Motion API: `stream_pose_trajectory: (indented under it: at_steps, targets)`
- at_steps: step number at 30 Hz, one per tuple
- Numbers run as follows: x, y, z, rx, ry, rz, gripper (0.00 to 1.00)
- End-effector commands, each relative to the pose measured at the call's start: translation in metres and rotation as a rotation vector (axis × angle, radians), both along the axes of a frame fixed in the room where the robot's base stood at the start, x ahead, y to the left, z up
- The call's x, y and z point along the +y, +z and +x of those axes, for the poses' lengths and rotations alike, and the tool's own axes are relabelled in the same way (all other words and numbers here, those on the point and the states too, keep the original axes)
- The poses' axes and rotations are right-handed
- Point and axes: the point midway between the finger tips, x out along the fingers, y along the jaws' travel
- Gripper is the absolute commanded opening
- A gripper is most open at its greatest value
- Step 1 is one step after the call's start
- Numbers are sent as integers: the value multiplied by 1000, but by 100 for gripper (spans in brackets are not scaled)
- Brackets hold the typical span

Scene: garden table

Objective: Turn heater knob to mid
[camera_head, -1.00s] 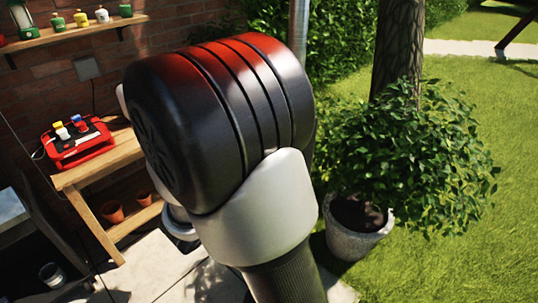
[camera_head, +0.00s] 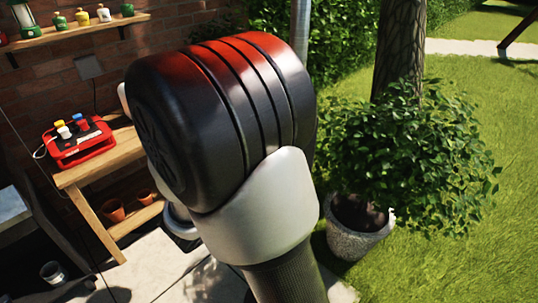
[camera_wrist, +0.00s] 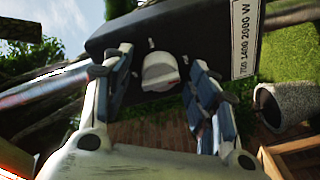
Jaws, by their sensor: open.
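I see no clear contact between fingers and knob. In the head view my arm hides the heater and the gripper.
A wooden bench (camera_head: 100,165) at the left bears a red device (camera_head: 78,142) with coloured tops. Above it is a shelf (camera_head: 85,27) with small jars. A potted bush (camera_head: 405,165) stands at the right, on grass. Its grey pot also shows in the wrist view (camera_wrist: 285,105).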

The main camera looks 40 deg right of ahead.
Motion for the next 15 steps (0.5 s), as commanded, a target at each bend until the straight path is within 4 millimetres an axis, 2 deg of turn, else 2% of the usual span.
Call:
stream_pose_trajectory:
  at_steps: [5, 15]
  targets:
    - [12, 0, -1, 0, 4, 0, 53]
    - [79, 0, -13, 0, 8, 0, 53]
